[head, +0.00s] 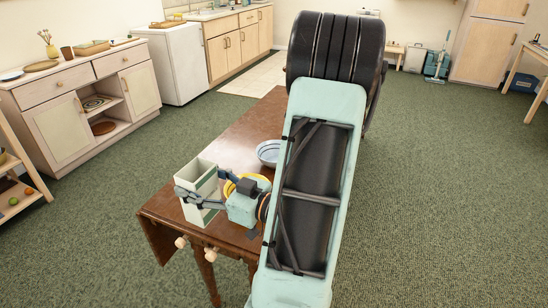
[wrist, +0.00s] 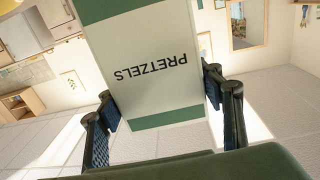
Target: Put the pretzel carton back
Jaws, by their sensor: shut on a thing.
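The pretzel carton (head: 203,181) is a white box with green bands, near the left end of the brown wooden table (head: 222,146) in the head view. My gripper (head: 198,196) is shut on it, with a finger on each side. In the wrist view the carton (wrist: 152,62) fills the middle between the two dark fingers (wrist: 161,98), and its PRETZELS lettering reads upside down. I cannot tell whether the carton's base touches the table.
A blue-and-white bowl (head: 268,152) and a yellow dish (head: 231,187), partly hidden by my gripper, are on the table. A cream sideboard (head: 82,92) with trays and a low shelf (head: 22,196) stand at the left. Carpet between them and the table is clear.

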